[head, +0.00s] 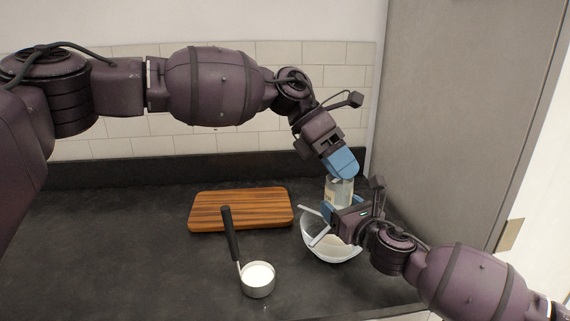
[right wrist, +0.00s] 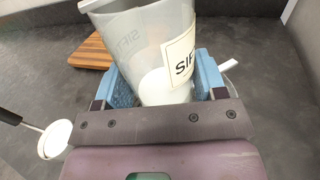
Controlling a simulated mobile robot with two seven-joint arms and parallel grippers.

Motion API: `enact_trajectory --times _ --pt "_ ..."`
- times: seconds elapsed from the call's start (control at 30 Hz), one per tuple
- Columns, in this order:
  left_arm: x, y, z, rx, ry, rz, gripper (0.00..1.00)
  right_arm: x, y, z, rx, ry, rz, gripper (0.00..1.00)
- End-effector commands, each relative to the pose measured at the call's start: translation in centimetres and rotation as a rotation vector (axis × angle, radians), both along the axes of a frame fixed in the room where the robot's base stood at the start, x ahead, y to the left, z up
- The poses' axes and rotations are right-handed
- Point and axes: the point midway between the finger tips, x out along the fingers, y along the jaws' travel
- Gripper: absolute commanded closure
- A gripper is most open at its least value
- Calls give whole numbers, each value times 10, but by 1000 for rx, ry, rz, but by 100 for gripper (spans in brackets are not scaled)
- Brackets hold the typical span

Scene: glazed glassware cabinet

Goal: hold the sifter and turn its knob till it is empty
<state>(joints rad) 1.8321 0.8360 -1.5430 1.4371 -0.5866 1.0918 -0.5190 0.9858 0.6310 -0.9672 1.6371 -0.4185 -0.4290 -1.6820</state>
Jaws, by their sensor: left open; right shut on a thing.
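I cannot make out the knob for certain. The bowl is partly hidden by my right gripper.
A metal scoop (head: 257,281) with a black handle holds white powder at the front of the dark counter. A striped wooden board (head: 240,209) lies behind it. A tall grey panel (head: 460,110) closes off the right side. The counter's left part is clear.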

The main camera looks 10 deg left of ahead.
Motion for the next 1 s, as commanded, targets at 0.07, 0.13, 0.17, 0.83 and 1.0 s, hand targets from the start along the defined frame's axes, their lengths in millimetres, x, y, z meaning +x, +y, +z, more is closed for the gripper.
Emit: enact_trajectory --times 0.07,0.13,0.17,0.83,1.0 --pt "0 3 -2 -23 85 76 40 0 0 0 0 0 0 66" --pt "0 5 -2 -42 160 144 40 0 0 0 0 0 0 66" --pt "0 5 -2 -49 193 172 40 0 0 0 0 0 0 66" --pt "16 32 -6 -177 1006 747 40 0 0 0 0 0 0 66" --pt "23 43 -9 -198 1234 871 40 0 0 0 0 0 0 66"
